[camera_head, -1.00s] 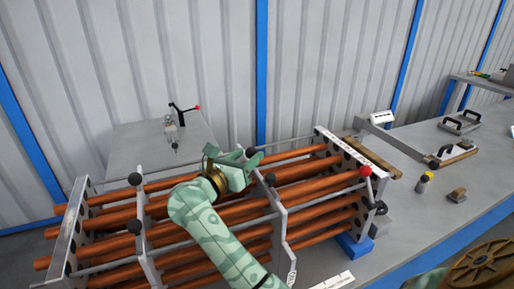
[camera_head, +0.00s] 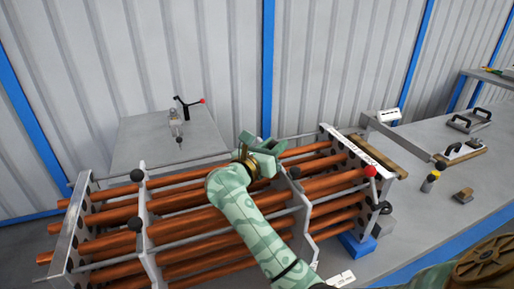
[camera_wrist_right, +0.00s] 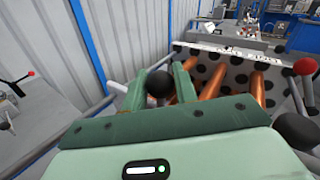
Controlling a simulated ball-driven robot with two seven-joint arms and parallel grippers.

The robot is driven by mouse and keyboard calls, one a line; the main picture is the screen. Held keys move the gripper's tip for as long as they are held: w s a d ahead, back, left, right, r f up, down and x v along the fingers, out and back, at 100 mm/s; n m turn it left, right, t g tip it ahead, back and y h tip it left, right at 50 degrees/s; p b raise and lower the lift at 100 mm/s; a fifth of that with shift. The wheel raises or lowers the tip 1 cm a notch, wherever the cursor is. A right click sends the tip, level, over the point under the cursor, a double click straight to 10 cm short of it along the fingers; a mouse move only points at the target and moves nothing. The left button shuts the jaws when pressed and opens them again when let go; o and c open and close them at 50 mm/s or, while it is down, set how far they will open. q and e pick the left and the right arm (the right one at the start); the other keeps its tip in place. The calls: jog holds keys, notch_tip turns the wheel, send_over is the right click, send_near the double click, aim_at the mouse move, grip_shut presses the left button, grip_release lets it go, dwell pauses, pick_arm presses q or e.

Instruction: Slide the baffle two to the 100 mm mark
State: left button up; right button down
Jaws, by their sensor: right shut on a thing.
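The tube bundle has a left end plate (camera_head: 72,230), a baffle plate (camera_head: 145,235) towards the left, a second baffle plate (camera_head: 303,222) right of the middle and a dark-holed end plate (camera_wrist_right: 225,75) at the right. I take the second plate for baffle two; no name is legible on it. My right gripper (camera_head: 268,153) is at the back top edge of that plate. In the right wrist view its fingers sit either side of a black ball knob (camera_wrist_right: 158,84), shut on it. No 100 mm mark is readable. My left gripper is out of view.
Copper-coloured tubes (camera_head: 190,215) run through the plates. A blue block (camera_head: 357,246) sits under the right end. A red ball lever (camera_head: 370,171) stands there. A toggle clamp (camera_head: 185,108) is on the grey panel behind. The bench at right holds several small tools.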

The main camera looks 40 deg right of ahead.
jog(key=d, duration=0.2)
jog(key=s+d, duration=0.1)
jog(key=d, duration=0.1)
jog(key=shift+d, duration=0.3)
jog(key=c, duration=1.1)
grip_release()
jog(key=shift+c, duration=0.2)
jog(key=shift+a+f, duration=0.1)
